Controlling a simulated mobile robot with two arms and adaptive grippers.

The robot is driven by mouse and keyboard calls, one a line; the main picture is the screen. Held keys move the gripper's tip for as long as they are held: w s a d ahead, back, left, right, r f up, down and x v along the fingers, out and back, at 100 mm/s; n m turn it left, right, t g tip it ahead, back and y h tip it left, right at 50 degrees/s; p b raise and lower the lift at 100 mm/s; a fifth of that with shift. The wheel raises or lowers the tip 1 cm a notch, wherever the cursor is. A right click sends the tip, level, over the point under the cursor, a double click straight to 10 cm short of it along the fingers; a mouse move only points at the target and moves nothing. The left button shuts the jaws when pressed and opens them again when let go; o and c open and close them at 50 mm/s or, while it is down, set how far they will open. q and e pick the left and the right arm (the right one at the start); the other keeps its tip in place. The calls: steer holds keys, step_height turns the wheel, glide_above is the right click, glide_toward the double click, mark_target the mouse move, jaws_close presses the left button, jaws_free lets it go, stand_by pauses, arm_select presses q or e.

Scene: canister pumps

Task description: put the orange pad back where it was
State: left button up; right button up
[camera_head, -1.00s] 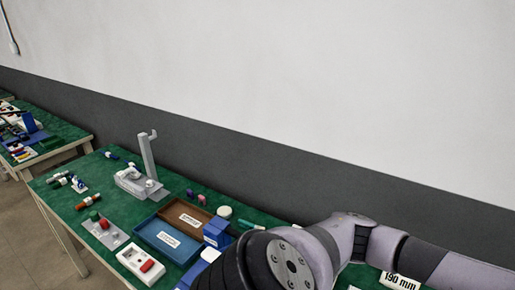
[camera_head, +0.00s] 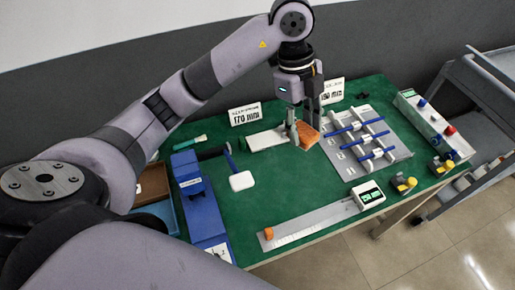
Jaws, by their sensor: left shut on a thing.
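My left gripper (camera_head: 304,128) hangs down over the green table, with its fingers shut on an orange pad (camera_head: 308,136). The pad is tilted, and the fingers cover part of it. It appears close above the table, between a white and green piece (camera_head: 268,138) and the grey rack (camera_head: 399,152) of blue rods. I cannot tell whether it touches the table. A small orange block (camera_head: 268,233) sits at the left end of a ruler plate (camera_head: 312,224). My right gripper is not in view.
Signs "170 mm" (camera_head: 245,115) and another (camera_head: 332,91) stand behind the gripper. A blue device (camera_head: 200,205) is at left, a display box (camera_head: 369,195) at front right. A knobbed panel (camera_head: 433,122) and grey cart (camera_head: 485,100) are right. The middle green surface (camera_head: 285,187) is clear.

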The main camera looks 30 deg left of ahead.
arm_select(q)
steer(key=shift+s+a+f, duration=0.15)
steer(key=shift+s+f, duration=0.05)
step_height(320, 180, down, 15)
steer(key=shift+w+r+p, duration=0.1)
steer(key=shift+w+p, duration=0.05)
steer(key=shift+p, duration=0.25)
steer(key=shift+f, duration=0.5)
step_height(320, 180, down, 3)
steer(key=shift+f, duration=0.45)
steer(key=shift+f, duration=0.2)
steer(key=o, duration=1)
